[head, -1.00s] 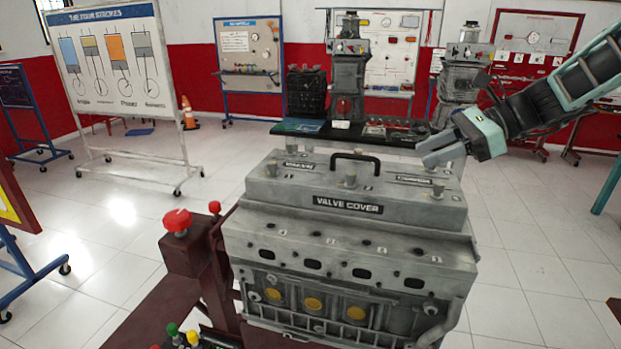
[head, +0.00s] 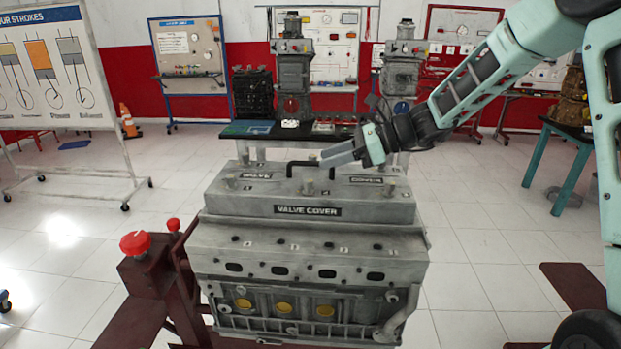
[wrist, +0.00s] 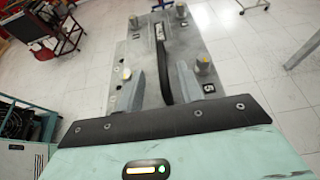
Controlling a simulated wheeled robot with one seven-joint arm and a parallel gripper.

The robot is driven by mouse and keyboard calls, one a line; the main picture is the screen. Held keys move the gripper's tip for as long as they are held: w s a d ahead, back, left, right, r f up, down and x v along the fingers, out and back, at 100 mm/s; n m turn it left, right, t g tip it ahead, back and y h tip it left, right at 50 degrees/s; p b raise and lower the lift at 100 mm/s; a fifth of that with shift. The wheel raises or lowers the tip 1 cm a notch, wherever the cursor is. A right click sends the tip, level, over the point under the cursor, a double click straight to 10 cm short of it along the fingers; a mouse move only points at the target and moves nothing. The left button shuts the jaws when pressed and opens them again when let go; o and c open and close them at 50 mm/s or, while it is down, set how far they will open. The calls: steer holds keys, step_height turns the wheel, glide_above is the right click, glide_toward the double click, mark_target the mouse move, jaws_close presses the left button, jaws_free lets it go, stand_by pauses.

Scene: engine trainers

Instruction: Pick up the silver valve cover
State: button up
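The silver valve cover (head: 306,207) sits on top of the grey engine block (head: 305,250), with a "VALVE COVER" label on its front. A black handle (head: 291,168) arches over its top. My gripper (head: 338,155) is at the right end of the handle, reaching in from the right. In the wrist view my gripper (wrist: 158,88) has its two fingers apart, and the handle (wrist: 163,75) runs between them. The cover top (wrist: 140,62) lies below the fingers. I cannot tell whether either finger touches the handle.
A red knob on a dark red stand (head: 135,243) is left of the engine. A black-topped bench (head: 250,130) stands behind it. A teal-legged table (head: 570,150) is at the right. The tiled floor right of the engine is mostly clear.

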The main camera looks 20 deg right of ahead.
mark_target(311, 163)
steer(key=p+x, duration=0.2)
steer(key=x, duration=0.2)
steer(key=shift+w+a, duration=0.1)
steer(key=shift+w, duration=0.05)
steer(key=shift+w+a+f, duration=0.25)
steer(key=shift+a+f, duration=0.05)
steer(key=shift+a, duration=0.15)
jaws_close()
steer(key=shift+r, duration=0.1)
stand_by(0.8)
